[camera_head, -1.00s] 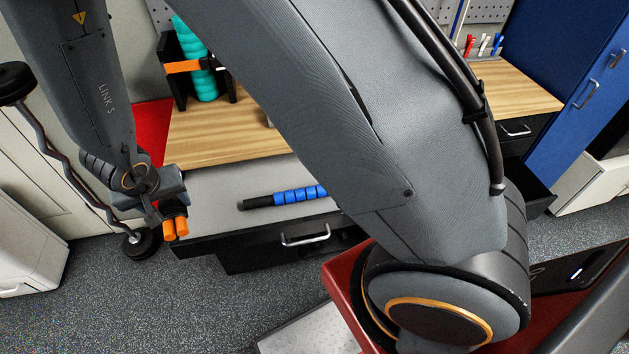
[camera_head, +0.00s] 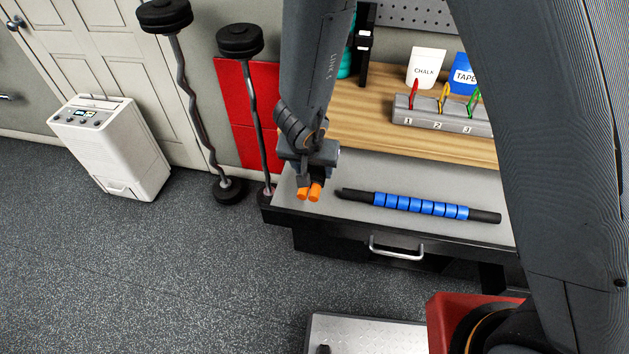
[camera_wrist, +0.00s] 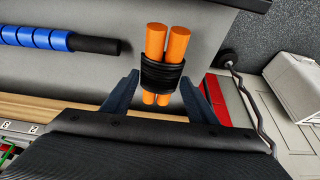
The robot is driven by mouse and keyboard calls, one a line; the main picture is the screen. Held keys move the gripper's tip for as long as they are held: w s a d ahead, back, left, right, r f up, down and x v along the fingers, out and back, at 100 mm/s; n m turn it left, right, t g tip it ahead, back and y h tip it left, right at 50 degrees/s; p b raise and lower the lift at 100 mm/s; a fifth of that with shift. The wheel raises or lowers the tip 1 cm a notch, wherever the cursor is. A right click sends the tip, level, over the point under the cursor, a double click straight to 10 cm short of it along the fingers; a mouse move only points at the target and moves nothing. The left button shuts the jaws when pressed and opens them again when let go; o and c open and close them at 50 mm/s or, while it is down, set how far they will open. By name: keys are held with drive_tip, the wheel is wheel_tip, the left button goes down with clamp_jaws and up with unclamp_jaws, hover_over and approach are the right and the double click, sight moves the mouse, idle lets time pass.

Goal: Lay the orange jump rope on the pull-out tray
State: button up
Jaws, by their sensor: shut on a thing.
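The orange jump rope (camera_head: 309,193) is a compact bundle with two orange handles and a black wrapped middle. My gripper (camera_head: 308,174) is shut on it, pointing down over the left end of the grey pull-out tray (camera_head: 345,213). In the wrist view the bundle (camera_wrist: 178,48) sits between the two fingers of my gripper (camera_wrist: 160,90), with the grey tray surface (camera_wrist: 115,20) behind it. Whether the bundle touches the tray or hangs just above it, I cannot tell.
A blue and black massage roller (camera_head: 420,205) lies on the tray, right of the rope. Behind are a wooden bench top (camera_head: 375,125) and a numbered grey holder (camera_head: 440,117).

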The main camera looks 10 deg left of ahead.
sight(312, 175)
drive_tip(key=shift+f+b, duration=0.85)
drive_tip(key=shift+f, duration=1.15)
drive_tip(key=shift+f, duration=0.15)
drive_tip(key=o, duration=1.2)
drive_tip(key=shift+s+r, duration=0.15)
drive_tip(key=shift+r, duration=0.35)
drive_tip(key=p+v, duration=0.4)
drive_tip(key=v, duration=0.7)
drive_tip(key=shift+s+r+p, duration=0.1)
drive_tip(key=shift+s+p, duration=0.05)
drive_tip(key=shift+p, duration=0.25)
